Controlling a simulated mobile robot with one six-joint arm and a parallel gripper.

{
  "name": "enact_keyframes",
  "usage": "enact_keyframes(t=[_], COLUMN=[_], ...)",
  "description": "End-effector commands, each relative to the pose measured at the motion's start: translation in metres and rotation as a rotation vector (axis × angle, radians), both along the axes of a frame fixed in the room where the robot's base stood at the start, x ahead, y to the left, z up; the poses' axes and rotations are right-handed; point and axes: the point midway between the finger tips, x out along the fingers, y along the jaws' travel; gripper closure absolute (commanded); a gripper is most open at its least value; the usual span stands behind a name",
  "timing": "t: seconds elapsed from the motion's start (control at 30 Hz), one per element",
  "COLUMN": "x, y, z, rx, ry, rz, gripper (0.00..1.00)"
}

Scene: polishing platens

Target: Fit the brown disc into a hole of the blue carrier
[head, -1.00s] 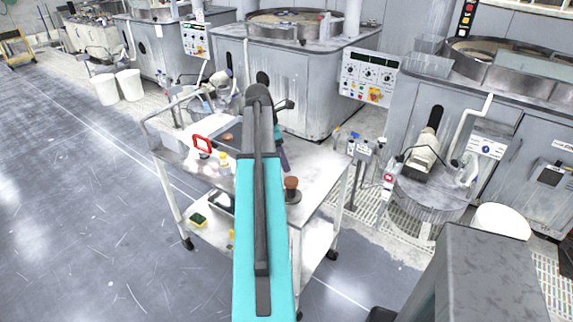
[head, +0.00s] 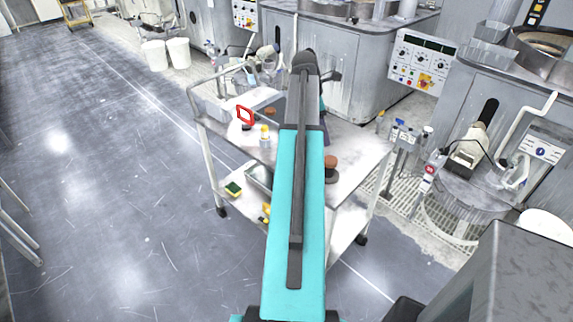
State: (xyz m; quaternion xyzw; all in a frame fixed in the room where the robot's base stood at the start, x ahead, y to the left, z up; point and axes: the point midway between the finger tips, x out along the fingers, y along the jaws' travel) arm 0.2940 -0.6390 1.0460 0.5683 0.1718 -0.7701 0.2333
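I cannot make out the blue carrier with holes in the head view. A small flat brown thing (head: 270,111), perhaps the brown disc, lies on the white cart's top near its far side, just left of my arm. My arm stretches out over the cart and covers the middle of its top. My gripper does not show; it is hidden behind the arm or out of the picture, so whether it holds anything cannot be seen.
The wheeled cart (head: 360,165) carries a red frame (head: 245,115), a small yellow-capped bottle (head: 265,137) and a brown-topped knob (head: 331,162). A sponge (head: 233,188) lies on its lower shelf. Grey polishing machines (head: 345,70) stand behind. Floor (head: 120,200) at left is clear.

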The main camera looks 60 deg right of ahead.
Motion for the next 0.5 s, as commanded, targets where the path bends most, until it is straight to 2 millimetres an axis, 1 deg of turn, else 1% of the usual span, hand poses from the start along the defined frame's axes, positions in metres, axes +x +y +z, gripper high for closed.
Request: enact_keyframes(t=[0.17,0.27,0.37,0.47,0.5], x=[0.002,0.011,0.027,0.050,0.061], y=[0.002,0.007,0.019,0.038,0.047], z=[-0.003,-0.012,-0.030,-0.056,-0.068], rx=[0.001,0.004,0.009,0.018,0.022], ry=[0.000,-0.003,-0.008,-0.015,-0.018], rz=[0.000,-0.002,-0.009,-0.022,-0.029], gripper=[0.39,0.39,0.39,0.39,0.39])
